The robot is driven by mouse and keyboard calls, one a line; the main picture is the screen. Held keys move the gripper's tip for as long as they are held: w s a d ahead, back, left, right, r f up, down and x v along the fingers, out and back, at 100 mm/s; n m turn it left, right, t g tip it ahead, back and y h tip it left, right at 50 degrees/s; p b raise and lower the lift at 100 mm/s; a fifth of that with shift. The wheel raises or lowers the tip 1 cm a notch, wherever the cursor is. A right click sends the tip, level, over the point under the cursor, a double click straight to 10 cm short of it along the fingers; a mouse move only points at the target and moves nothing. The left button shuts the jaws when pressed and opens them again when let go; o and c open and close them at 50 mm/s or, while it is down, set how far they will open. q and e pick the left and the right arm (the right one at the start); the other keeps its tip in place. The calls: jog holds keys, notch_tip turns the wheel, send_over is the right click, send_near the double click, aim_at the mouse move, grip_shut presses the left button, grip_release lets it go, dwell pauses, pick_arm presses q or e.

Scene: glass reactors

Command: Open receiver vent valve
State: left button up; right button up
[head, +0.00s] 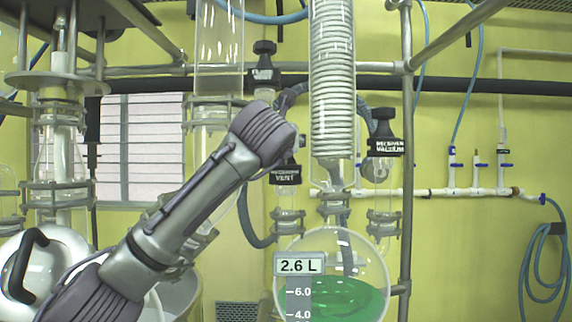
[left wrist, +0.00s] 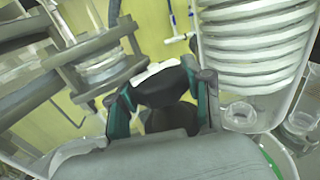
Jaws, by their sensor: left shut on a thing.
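The receiver vent valve's black label (head: 285,175) shows just below my left gripper (head: 294,143) in the head view. The arm's end hides the knob above that label. In the left wrist view, my left gripper (left wrist: 163,112) is shut on the black valve knob (left wrist: 168,90), with a finger on each side of it. A white strip of label shows at the knob's far edge. How far the knob is turned cannot be told. The receiver flask (head: 368,255) hangs below with green liquid (head: 345,298) and a 2.6 L readout (head: 298,265). My right gripper is not in view.
The receiver vacuum valve (head: 384,146) stands to the right, and another black valve (head: 264,67) above. A glass coil condenser (head: 332,80) is close beside my gripper. A metal post (head: 407,200) and clamped glassware crowd the space.

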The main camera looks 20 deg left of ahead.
pick_arm(q)
jog(key=n+y+b, duration=0.1)
jog(key=n+y, duration=0.1)
jog(key=y, duration=0.1)
jog(key=shift+s+g, duration=0.1)
jog(key=shift+g, duration=0.2)
jog(key=n+g+y, duration=0.1)
jog(key=y, duration=0.1)
jog(key=shift+r+n+y, duration=0.15)
jog(key=shift+n+y, duration=0.15)
jog(key=shift+n, duration=0.1)
jog(key=n+g+y, duration=0.2)
jog(key=shift+r+y, duration=0.1)
jog(key=shift+y, duration=0.3)
jog(key=shift+a+n+g+y+p, duration=0.1)
jog(key=shift+n+g+y+p, duration=0.7)
jog(key=shift+n+y, duration=0.2)
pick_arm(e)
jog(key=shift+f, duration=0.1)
pick_arm(q)
jog(key=shift+g, duration=0.3)
jog(key=o, duration=1.2)
jog(key=shift+f, duration=0.2)
jog(key=shift+c, duration=0.2)
jog(key=shift+a, duration=0.2)
jog(key=shift+d, duration=0.2)
